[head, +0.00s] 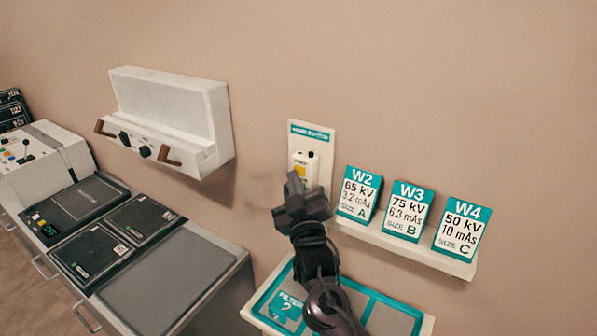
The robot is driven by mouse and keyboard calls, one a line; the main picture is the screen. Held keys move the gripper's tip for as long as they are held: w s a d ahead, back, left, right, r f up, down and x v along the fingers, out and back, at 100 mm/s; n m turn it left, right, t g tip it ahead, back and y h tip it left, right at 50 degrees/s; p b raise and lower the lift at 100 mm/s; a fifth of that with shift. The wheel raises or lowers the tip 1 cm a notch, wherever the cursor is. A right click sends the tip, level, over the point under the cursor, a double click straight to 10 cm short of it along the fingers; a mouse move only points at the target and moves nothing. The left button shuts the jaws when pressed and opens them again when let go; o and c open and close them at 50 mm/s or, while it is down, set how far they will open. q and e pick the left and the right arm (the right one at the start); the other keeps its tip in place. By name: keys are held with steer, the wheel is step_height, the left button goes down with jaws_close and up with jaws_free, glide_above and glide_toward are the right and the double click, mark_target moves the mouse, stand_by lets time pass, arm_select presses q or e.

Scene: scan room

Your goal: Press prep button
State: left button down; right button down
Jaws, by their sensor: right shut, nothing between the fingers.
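A white hand switch (304,166) with a yellow label and a dark button (310,154) on top hangs on a white wall plate (318,141) with a teal header. I take this dark button to be the prep button, but its lettering is too small to read. My right gripper (294,184) is shut and empty. Its tip is just in front of the lower part of the hand switch and hides it. I cannot tell whether it touches the switch. My left gripper is not in view.
Cards W2 (358,194), W3 (405,211) and W4 (462,229) stand on a wall shelf (430,258) at right. A teal-marked filter tray (393,318) lies below my arm. A counter (160,283) with dark plates and a white wall unit (165,105) are at left.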

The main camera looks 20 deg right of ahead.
steer(key=shift+w+d, duration=0.35)
steer(key=shift+d, duration=0.1)
stand_by(0.5)
steer(key=shift+a, duration=0.1)
steer(key=shift+s+a+p, duration=0.3)
steer(key=shift+s+a, duration=0.3)
steer(key=shift+a, duration=0.05)
steer(key=shift+a, duration=0.1)
steer(key=s+a, duration=0.1)
steer(key=a, duration=0.1)
steer(key=s+a+p, duration=0.1)
steer(key=s, duration=0.1)
steer(key=shift+a, duration=0.4)
steer(key=shift+s+f, duration=0.1)
stand_by(0.6)
